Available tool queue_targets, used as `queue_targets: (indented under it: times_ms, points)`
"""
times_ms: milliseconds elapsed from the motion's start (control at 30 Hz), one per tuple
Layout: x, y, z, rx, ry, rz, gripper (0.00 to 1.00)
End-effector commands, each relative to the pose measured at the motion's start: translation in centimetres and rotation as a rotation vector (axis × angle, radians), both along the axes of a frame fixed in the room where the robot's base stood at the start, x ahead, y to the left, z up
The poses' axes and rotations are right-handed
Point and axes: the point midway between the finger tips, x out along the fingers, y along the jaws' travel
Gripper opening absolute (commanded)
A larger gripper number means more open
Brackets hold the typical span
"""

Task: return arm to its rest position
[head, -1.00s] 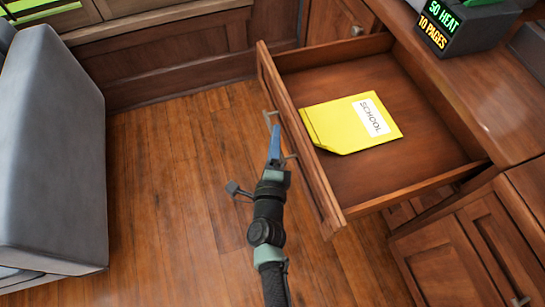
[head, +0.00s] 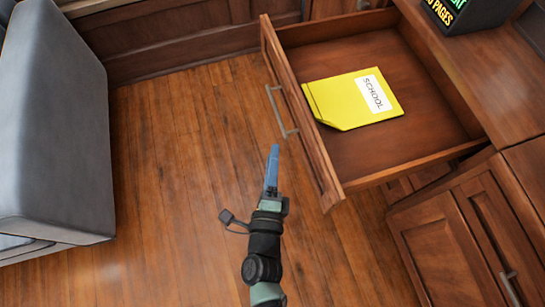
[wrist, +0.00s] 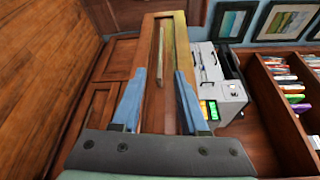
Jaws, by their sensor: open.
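My gripper (head: 272,168) is in the middle of the head view, over the wood floor and just left of the open drawer's front. Its blue fingers are apart and empty in the wrist view (wrist: 158,85). The drawer (head: 318,140) is pulled out, with a metal bar handle (head: 281,112) on its front. The gripper is apart from the handle, which also shows between the fingers in the wrist view (wrist: 161,55). A yellow folder (head: 345,104) labelled SCHOOL lies flat inside the drawer.
A grey sofa (head: 55,130) stands at the left. A wood counter (head: 480,75) with a dark box (head: 460,14) is at the upper right, above closed cabinet doors (head: 440,250). The floor (head: 180,190) between sofa and drawer is clear.

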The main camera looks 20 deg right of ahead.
Motion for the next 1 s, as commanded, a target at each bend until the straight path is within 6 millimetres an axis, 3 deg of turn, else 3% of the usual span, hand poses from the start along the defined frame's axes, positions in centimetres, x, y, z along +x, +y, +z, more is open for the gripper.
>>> queue_targets:
  times_ms: [400, 467, 567, 667, 800, 900, 1000]
  points:
    - [0.1, 0.0, 0.0, -0.001, -0.001, 0.001, 0.43]
    - [0.7, 0.1, 0.7, -0.014, -0.01, 0.01, 0.43]
    - [3.0, 0.7, 3.6, -0.076, -0.045, 0.052, 0.43]
    - [6.5, 1.8, 8.9, -0.195, -0.106, 0.115, 0.43]
    - [10.9, 4.0, 18.7, -0.438, -0.207, 0.194, 0.43]
    - [12.6, 5.5, 26.1, -0.637, -0.274, 0.217, 0.43]
    - [13.2, 6.8, 33.8, -0.849, -0.336, 0.202, 0.43]
